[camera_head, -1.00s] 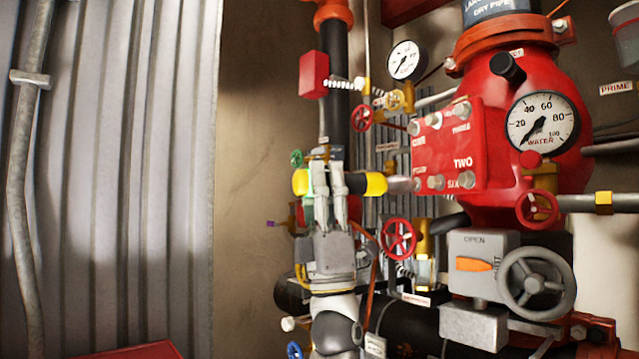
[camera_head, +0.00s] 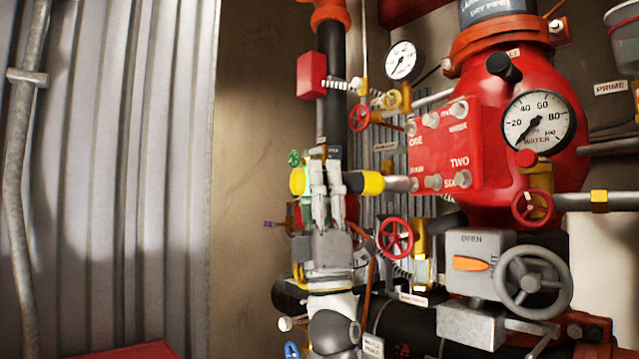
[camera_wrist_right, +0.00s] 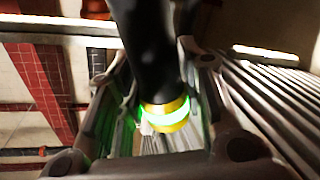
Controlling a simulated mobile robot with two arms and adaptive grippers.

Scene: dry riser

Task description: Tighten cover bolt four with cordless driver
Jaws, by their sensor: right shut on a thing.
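The red cover plate (camera_head: 432,155) on the valve body carries several grey bolts and white labels such as ONE, TWO and SIX. My right gripper (camera_head: 328,185) is shut on the cordless driver (camera_head: 371,183), which lies level, with a yellow band near its front. The grey nose (camera_head: 398,184) points right and reaches bolt four (camera_head: 414,185) at the cover's lower left; it appears to touch it. In the right wrist view the driver's black body (camera_wrist_right: 147,50) runs between my fingers, with a glowing green and yellow band (camera_wrist_right: 165,113). My left gripper is out of view.
A red handwheel (camera_head: 396,238) sits below the driver, and another red handwheel (camera_head: 360,118) above it. A black vertical pipe (camera_head: 334,100) stands close behind my gripper. The water gauge (camera_head: 538,121) and a grey handwheel (camera_head: 533,282) are at right. Corrugated wall fills the left.

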